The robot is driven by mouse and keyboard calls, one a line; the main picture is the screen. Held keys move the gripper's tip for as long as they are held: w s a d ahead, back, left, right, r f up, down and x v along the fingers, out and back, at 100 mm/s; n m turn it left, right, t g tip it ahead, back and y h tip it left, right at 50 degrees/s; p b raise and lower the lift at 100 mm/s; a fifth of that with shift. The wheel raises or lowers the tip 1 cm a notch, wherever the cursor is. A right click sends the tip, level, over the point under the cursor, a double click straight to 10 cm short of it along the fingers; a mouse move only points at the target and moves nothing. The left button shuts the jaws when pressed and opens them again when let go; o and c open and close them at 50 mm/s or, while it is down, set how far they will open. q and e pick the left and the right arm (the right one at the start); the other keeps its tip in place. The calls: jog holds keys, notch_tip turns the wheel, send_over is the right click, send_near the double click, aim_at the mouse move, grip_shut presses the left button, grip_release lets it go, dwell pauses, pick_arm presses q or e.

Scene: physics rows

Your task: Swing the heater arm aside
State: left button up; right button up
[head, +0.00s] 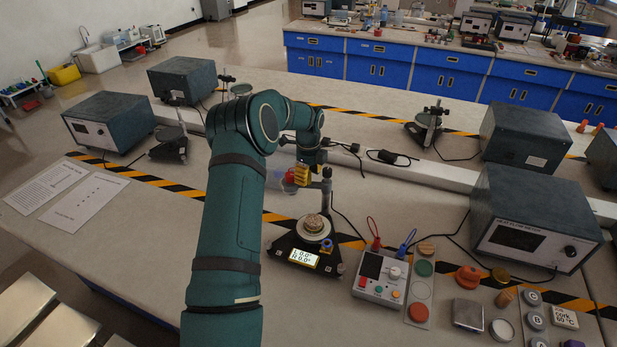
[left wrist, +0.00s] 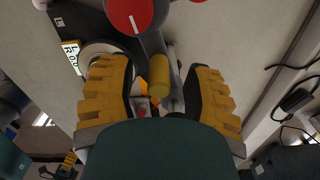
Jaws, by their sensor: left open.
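A small stand with a black base (head: 290,262) and lit display is on the bench; a round tan piece (head: 313,224) sits on its plate. Its dark post (head: 326,200) rises behind. The grey heater arm (left wrist: 150,42) has a red knob (left wrist: 135,12) and a yellow cylindrical handle (left wrist: 159,76) in the left wrist view. My left gripper (head: 298,176) is at the post's top left in the head view. Its yellow fingers are open, one on each side of the handle, with gaps showing. Red parts (head: 289,182) show beside the fingers. My right gripper is out of view.
A control box (head: 383,277) with red and blue leads stands right of the stand. A large meter box (head: 535,225) and small coloured discs (head: 418,313) are farther right. A cable with a black block (head: 387,157) lies behind.

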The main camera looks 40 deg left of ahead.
pick_arm(q)
notch_tip(320, 180, up, 11)
jog(key=shift+r, duration=0.1)
dwell(0.7)
